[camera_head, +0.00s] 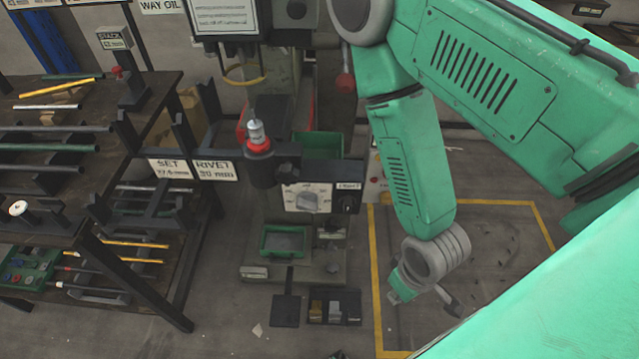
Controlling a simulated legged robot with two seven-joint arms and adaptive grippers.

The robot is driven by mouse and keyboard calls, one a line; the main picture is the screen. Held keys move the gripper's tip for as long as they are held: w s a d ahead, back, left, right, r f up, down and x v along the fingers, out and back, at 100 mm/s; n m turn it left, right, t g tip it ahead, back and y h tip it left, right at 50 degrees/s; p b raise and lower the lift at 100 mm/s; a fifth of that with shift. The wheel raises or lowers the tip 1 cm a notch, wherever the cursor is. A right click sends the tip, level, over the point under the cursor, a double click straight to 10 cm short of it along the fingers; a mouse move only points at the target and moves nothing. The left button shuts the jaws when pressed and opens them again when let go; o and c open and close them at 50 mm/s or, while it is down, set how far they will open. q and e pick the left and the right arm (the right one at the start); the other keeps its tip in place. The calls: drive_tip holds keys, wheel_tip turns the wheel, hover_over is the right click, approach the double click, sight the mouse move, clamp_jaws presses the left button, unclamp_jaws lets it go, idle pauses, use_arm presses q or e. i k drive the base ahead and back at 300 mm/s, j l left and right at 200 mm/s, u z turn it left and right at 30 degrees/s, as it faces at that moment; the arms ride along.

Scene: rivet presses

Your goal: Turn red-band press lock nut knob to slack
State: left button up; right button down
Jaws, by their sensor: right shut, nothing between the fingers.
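A press (320,262) stands in the middle, with a red band (259,146) around the base of a silver cylinder on its dark head. A grey pointer knob (307,202) sits on a white dial plate on the press front. A smaller black knob (347,203) sits to its right, under a small label too small to read. I cannot tell which is the lock nut knob, or its setting. My right gripper (450,301) is shut and empty, low to the right of the press and well apart from both knobs. My left gripper is not in view.
A dark rack (100,215) with rods and a green parts bin (28,268) fills the left. A green tray (284,241) sits on the press base, and a black parts tray (334,306) lies in front. The yellow-marked floor (510,250) at right is mostly clear.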

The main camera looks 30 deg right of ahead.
sight(347, 202)
drive_tip(key=k+z, duration=0.1)
drive_tip(key=z, duration=0.95)
